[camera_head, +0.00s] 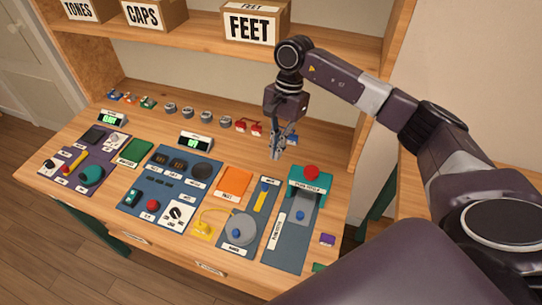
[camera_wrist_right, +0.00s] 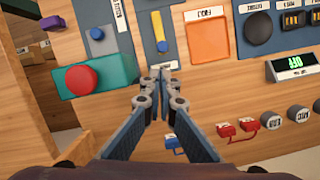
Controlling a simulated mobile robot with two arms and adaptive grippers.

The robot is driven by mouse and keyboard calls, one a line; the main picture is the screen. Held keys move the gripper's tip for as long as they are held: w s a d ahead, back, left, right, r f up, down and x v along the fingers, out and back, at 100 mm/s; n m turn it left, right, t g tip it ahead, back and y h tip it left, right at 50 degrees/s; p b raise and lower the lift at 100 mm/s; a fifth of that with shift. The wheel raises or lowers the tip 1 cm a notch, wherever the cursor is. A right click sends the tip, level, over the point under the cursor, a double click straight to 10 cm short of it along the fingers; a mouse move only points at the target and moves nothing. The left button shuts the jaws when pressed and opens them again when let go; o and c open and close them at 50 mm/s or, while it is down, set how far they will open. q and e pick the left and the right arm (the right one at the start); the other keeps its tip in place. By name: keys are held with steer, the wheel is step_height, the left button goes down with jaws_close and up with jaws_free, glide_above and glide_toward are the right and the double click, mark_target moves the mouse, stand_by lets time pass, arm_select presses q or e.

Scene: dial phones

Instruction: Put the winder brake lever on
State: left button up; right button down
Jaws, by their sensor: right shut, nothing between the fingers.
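My right gripper (camera_head: 277,153) is shut and empty, above the bench behind the lever. Its fingertips (camera_wrist_right: 160,74) meet just short of the lever's panel. My left gripper is out of view.
A teal press with a red button (camera_head: 311,172) stands right of the lever. An orange tray (camera_head: 235,183) lies left of it. Small red parts (camera_head: 250,127) and several grey knobs (camera_head: 187,113) line the back. The wood between panels and back row is mostly clear.

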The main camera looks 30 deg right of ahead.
mark_target(267, 187)
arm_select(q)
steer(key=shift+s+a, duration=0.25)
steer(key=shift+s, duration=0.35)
arm_select(e)
steer(key=shift+w+d+r, duration=0.1)
steer(key=shift+w+r, duration=0.05)
steer(key=p+x, duration=0.3)
steer(key=x, duration=0.6)
steer(key=shift+f+p, duration=0.3)
steer(key=shift+f, duration=0.15)
arm_select(q)
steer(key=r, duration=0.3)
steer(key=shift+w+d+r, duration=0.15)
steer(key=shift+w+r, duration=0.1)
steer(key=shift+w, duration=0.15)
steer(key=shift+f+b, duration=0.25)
steer(key=shift+b, duration=0.05)
arm_select(e)
steer(key=shift+s+a, duration=1.05)
steer(key=shift+a, duration=0.2)
